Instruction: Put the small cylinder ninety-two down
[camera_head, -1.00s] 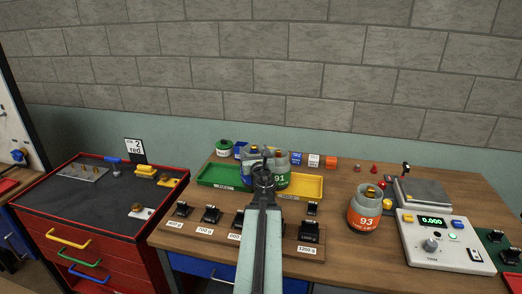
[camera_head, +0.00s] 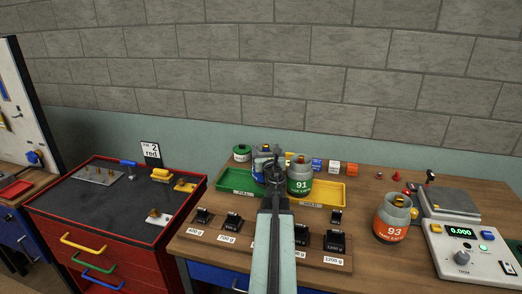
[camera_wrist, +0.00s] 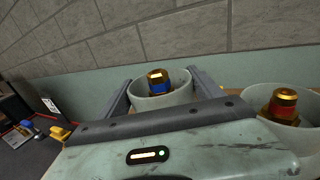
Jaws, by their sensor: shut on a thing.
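The small cylinder ninety-two, grey with a blue lower body (camera_head: 260,169), stands upright over the right part of the green tray (camera_head: 227,184), partly hidden by my arm. My gripper (camera_head: 274,166) is shut on it. In the wrist view its grey collar (camera_wrist: 163,101) and brass valve with a blue band sit between my two fingers. I cannot tell whether its base touches the tray. Cylinder 91 (camera_head: 299,176), green-banded, stands close on its right and also shows in the wrist view (camera_wrist: 283,113).
A yellow tray (camera_head: 338,191) lies right of cylinder 91. Orange cylinder 93 (camera_head: 391,217) stands by the scale (camera_head: 461,233). A rack (camera_head: 325,258) of black weights runs along the front. A green canister (camera_head: 241,153) and small coloured blocks (camera_head: 335,167) are behind.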

